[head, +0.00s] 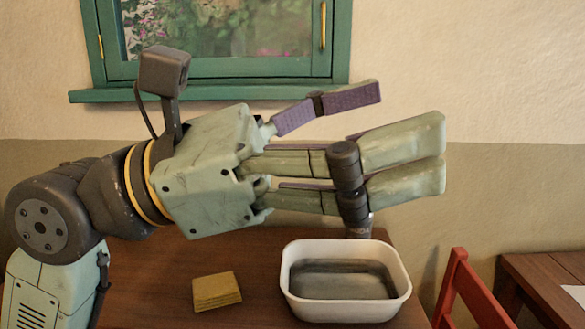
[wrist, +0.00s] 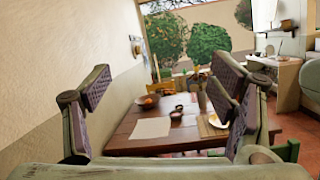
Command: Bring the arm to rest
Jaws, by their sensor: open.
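My gripper (head: 398,125) is raised above the wooden table, its fingers pointing right in the head view. The fingers stand apart and nothing is between them. In the wrist view my gripper (wrist: 160,95) shows a finger at each side, with a clear gap between. My arm comes in from the left edge of the head view, bent at a dark round joint. The gripper and a wrist camera hide part of the window and wall behind.
A white basin (head: 399,276) stands on the dark table (head: 265,262) below my fingers. A yellowish sponge-like block (head: 217,291) lies left of it. A red chair (head: 470,292) is at the right. A green-framed window (head: 215,68) is behind. The wrist view shows another table (wrist: 125,146) with bowls.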

